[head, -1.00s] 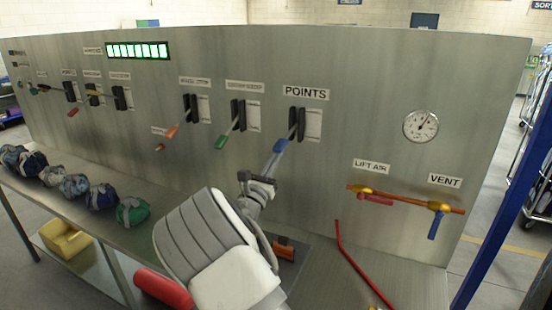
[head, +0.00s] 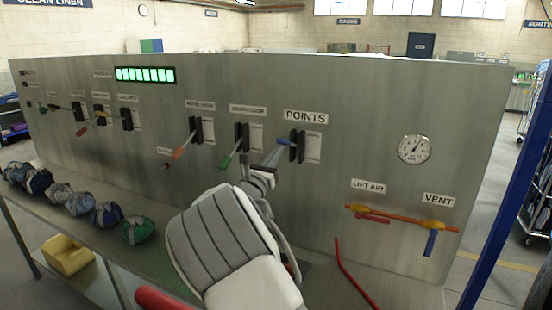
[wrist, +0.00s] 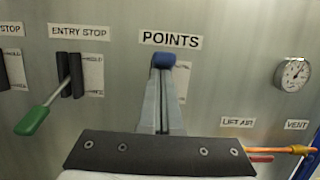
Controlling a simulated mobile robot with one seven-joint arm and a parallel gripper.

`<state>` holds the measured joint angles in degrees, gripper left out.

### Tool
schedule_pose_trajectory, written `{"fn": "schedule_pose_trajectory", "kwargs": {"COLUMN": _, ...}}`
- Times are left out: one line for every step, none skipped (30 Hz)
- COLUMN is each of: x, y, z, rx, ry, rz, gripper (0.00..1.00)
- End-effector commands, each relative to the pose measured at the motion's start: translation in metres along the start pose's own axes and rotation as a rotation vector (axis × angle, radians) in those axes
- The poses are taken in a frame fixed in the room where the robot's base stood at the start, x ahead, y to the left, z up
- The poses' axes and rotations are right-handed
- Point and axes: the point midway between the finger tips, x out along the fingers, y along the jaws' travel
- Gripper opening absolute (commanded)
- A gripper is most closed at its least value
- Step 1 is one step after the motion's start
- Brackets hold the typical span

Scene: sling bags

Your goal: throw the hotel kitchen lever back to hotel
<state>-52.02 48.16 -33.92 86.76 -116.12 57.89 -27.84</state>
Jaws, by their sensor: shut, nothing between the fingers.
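The lever under the POINTS label has a blue handle (head: 284,148), standing out from a dark slotted mount on the steel panel. Its side plate is too small to read. In the wrist view the blue handle end (wrist: 165,60) shows right at the tips of my gripper (wrist: 163,75). In the head view my gripper (head: 272,162) comes up from below left, its fingers at the handle. The fingers are shut together with nothing between them. They seem to meet the handle from below; exact contact is hard to see.
A green-handled lever (wrist: 32,120) under ENTRY STOP and an orange-handled lever (head: 182,151) stand to the left. Lift air and vent valves on an orange pipe (head: 400,217) and a gauge (head: 414,149) are to the right. Several bags lie on the shelf at left.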

Motion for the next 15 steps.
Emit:
{"fn": "schedule_pose_trajectory", "kwargs": {"x": 0.005, "y": -0.001, "z": 0.012, "rx": 0.006, "ry": -0.018, "rz": -0.002, "gripper": 0.0}}
{"fn": "schedule_pose_trajectory", "kwargs": {"x": 0.006, "y": -0.001, "z": 0.013, "rx": 0.006, "ry": -0.019, "rz": -0.002, "gripper": 0.0}}
{"fn": "schedule_pose_trajectory", "kwargs": {"x": 0.007, "y": -0.001, "z": 0.015, "rx": 0.007, "ry": -0.021, "rz": -0.002, "gripper": 0.0}}
{"fn": "schedule_pose_trajectory", "kwargs": {"x": 0.007, "y": -0.001, "z": 0.016, "rx": 0.007, "ry": -0.022, "rz": -0.002, "gripper": 0.0}}
{"fn": "schedule_pose_trajectory", "kwargs": {"x": 0.008, "y": -0.001, "z": 0.017, "rx": 0.007, "ry": -0.024, "rz": -0.002, "gripper": 0.0}}
{"fn": "schedule_pose_trajectory", "kwargs": {"x": 0.009, "y": -0.001, "z": 0.019, "rx": 0.007, "ry": -0.026, "rz": -0.003, "gripper": 0.0}}
{"fn": "schedule_pose_trajectory", "kwargs": {"x": 0.009, "y": -0.001, "z": 0.019, "rx": 0.007, "ry": -0.027, "rz": -0.003, "gripper": 0.0}}
{"fn": "schedule_pose_trajectory", "kwargs": {"x": 0.009, "y": -0.002, "z": 0.02, "rx": 0.007, "ry": -0.028, "rz": -0.003, "gripper": 0.0}}
{"fn": "schedule_pose_trajectory", "kwargs": {"x": 0.01, "y": -0.002, "z": 0.021, "rx": 0.007, "ry": -0.029, "rz": -0.004, "gripper": 0.0}}
{"fn": "schedule_pose_trajectory", "kwargs": {"x": 0.01, "y": -0.002, "z": 0.021, "rx": 0.007, "ry": -0.03, "rz": -0.005, "gripper": 0.0}}
{"fn": "schedule_pose_trajectory", "kwargs": {"x": 0.01, "y": -0.002, "z": 0.021, "rx": 0.007, "ry": -0.03, "rz": -0.005, "gripper": 0.0}}
{"fn": "schedule_pose_trajectory", "kwargs": {"x": 0.01, "y": -0.003, "z": 0.021, "rx": 0.007, "ry": -0.03, "rz": -0.005, "gripper": 0.0}}
{"fn": "schedule_pose_trajectory", "kwargs": {"x": 0.01, "y": -0.003, "z": 0.021, "rx": 0.007, "ry": -0.03, "rz": -0.005, "gripper": 0.0}}
{"fn": "schedule_pose_trajectory", "kwargs": {"x": 0.01, "y": -0.003, "z": 0.021, "rx": 0.007, "ry": -0.03, "rz": -0.006, "gripper": 0.0}}
{"fn": "schedule_pose_trajectory", "kwargs": {"x": 0.01, "y": -0.003, "z": 0.022, "rx": 0.007, "ry": -0.03, "rz": -0.006, "gripper": 0.0}}
